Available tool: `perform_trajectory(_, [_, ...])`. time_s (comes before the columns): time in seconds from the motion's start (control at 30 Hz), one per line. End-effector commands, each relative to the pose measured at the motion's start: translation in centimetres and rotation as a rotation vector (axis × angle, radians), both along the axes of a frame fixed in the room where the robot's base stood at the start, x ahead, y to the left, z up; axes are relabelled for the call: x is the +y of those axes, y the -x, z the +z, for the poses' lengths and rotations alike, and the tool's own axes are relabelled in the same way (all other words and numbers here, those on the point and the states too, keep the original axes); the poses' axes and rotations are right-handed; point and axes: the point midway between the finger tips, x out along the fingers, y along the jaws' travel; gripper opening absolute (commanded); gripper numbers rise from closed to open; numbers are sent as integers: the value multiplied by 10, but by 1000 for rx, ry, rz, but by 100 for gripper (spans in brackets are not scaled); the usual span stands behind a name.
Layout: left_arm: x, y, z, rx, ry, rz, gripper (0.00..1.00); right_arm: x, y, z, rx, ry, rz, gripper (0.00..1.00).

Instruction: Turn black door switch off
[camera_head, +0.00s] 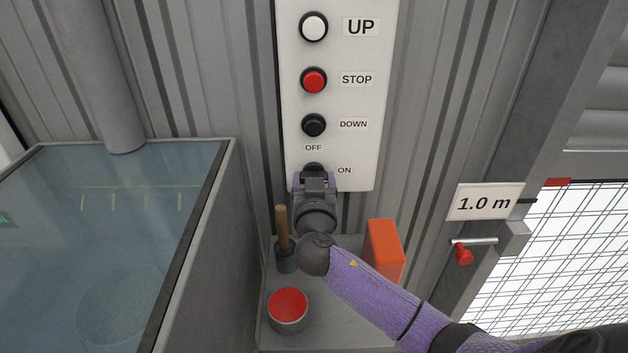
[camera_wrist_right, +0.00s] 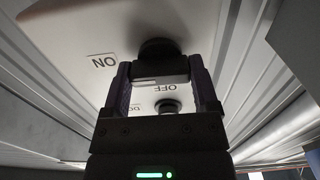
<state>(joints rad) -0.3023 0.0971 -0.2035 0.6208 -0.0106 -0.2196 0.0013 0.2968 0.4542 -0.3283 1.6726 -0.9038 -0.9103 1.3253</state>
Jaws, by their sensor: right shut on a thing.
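The black door switch (camera_head: 313,167) is at the bottom of the white control panel (camera_head: 365,100), with an OFF label above it and an ON label to its right. My right gripper (camera_head: 315,180) comes up from below and hides most of the switch. In the right wrist view my right gripper (camera_wrist_right: 160,85) has a finger on each side of the black switch (camera_wrist_right: 160,50) and is shut on it. The wrist view shows the labels upside down. I cannot tell which label the switch points to. My left gripper is not in view.
Above the switch are a white UP button (camera_head: 314,27), a red STOP button (camera_head: 313,80) and a black DOWN button (camera_head: 313,125). Below stand a wooden-handled tool (camera_head: 283,230), a red-topped can (camera_head: 288,305) and an orange box (camera_head: 384,245). A glass-topped tank (camera_head: 110,240) is left.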

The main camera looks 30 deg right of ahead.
Motion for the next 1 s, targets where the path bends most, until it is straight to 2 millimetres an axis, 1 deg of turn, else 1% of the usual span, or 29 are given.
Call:
perform_trajectory(0.17, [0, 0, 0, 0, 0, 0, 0, 0, 0, 0, 14, 23, 0, 18])
perform_trajectory(0.37, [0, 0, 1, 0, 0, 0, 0, 0, 0, 1, 67, 111, -1, 18])
perform_trajectory(1.0, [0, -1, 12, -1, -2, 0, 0, 0, 0, 2, 374, 615, -1, 18])
